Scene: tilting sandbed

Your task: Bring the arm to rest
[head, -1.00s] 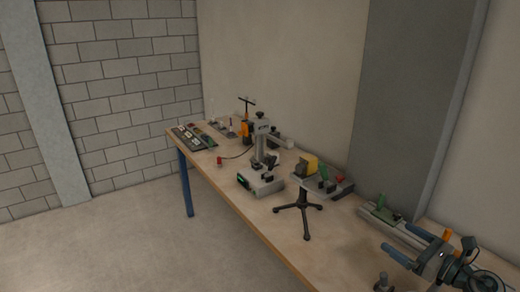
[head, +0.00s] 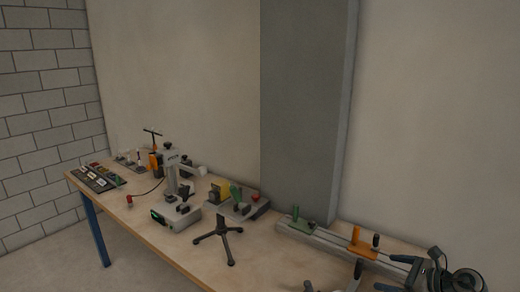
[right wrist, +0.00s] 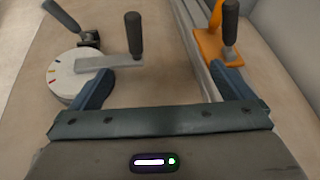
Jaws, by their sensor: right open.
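My right gripper (head: 388,273) is at the lower right in the head view, over the right part of the bench. In the right wrist view its two blue-grey fingers (right wrist: 163,88) are wide apart with nothing held between them. Bare bench top and part of a grey rail show between and beyond them. The left finger is near a white round dial (right wrist: 62,78) with a grey lever and black handle. The right finger is near an orange clamp (right wrist: 209,45); contact cannot be told. My left gripper is not in view.
The wooden bench (head: 150,232) runs along the wall. A grey rail carries a green clamp (head: 299,224) and the orange clamp (head: 362,248). A black-legged stand (head: 219,238), a grey press (head: 175,190) and a switch panel (head: 98,177) stand further left. Space above the bench is mostly free.

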